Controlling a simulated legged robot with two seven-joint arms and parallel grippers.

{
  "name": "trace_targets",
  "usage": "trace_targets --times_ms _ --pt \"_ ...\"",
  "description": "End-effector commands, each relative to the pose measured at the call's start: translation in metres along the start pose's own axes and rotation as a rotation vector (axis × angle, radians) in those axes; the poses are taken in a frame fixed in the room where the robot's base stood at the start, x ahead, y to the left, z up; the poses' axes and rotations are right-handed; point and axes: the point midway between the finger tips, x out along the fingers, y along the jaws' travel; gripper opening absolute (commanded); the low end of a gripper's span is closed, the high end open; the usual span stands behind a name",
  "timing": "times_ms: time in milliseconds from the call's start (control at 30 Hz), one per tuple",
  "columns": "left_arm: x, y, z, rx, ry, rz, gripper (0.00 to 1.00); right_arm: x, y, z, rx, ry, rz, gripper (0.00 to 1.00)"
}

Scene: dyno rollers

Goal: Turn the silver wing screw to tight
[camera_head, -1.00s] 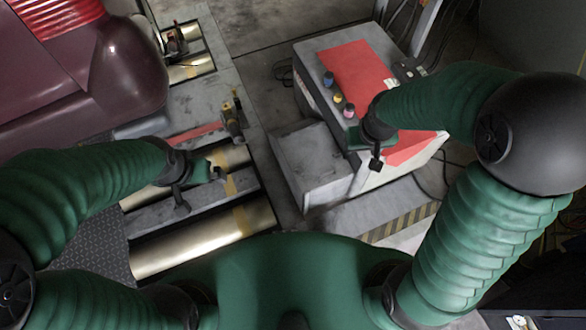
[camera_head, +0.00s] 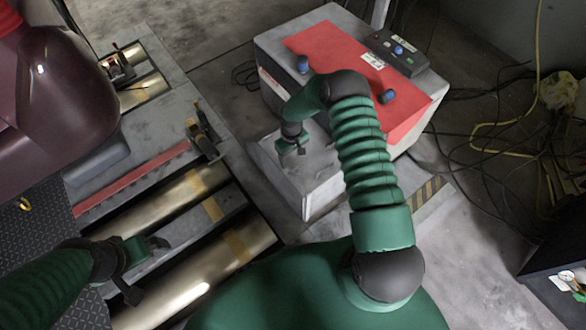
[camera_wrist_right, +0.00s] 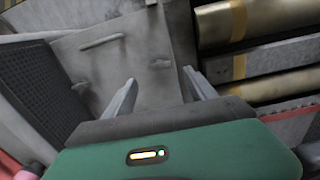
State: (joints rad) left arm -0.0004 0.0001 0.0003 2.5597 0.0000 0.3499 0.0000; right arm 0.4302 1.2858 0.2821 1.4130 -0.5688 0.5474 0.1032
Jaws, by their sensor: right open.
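I cannot pick out the silver wing screw for certain. In the right wrist view, a small metal fitting (camera_wrist_right: 160,62) and a bar-shaped handle (camera_wrist_right: 102,41) sit on a grey panel (camera_wrist_right: 130,75). My right gripper (camera_wrist_right: 163,88) is open, with the panel between and beyond its spread fingers. In the head view my right gripper (camera_head: 291,156) is over the low grey box (camera_head: 318,190) in front of the red-topped cabinet. Whether it touches the box is unclear. My left gripper (camera_head: 150,255) is at lower left over the rollers, its fingers too dark to read.
The grey cabinet (camera_head: 274,97) with a red top (camera_head: 335,45) carries several blue-capped items. Brass rollers (camera_head: 205,283) lie in the floor frame at left, beside a maroon car (camera_head: 60,120). Loose cables (camera_head: 490,150) lie on the floor at right.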

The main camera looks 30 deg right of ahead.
Motion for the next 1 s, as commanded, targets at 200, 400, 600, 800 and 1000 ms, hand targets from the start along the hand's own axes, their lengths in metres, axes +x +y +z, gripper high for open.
trace_targets --times_ms 200,400,600,800,1000 --pt "0.021 0.000 0.005 -0.001 0.000 0.000 1.00 0.059 0.003 0.002 0.003 0.000 -0.008 0.65" --pt "0.026 0.000 0.006 0.000 0.000 0.000 1.00 0.078 0.003 0.001 0.003 0.002 -0.009 0.65" --pt "0.026 0.000 0.006 0.000 0.000 0.000 1.00 0.078 0.002 0.000 0.003 0.002 -0.004 0.65" --pt "0.026 0.000 0.006 -0.001 0.000 0.000 1.00 0.078 0.003 0.001 0.003 0.001 -0.006 0.48" --pt "0.026 0.000 0.006 -0.001 0.000 0.000 1.00 0.079 0.002 0.001 0.002 0.001 -0.007 0.22"
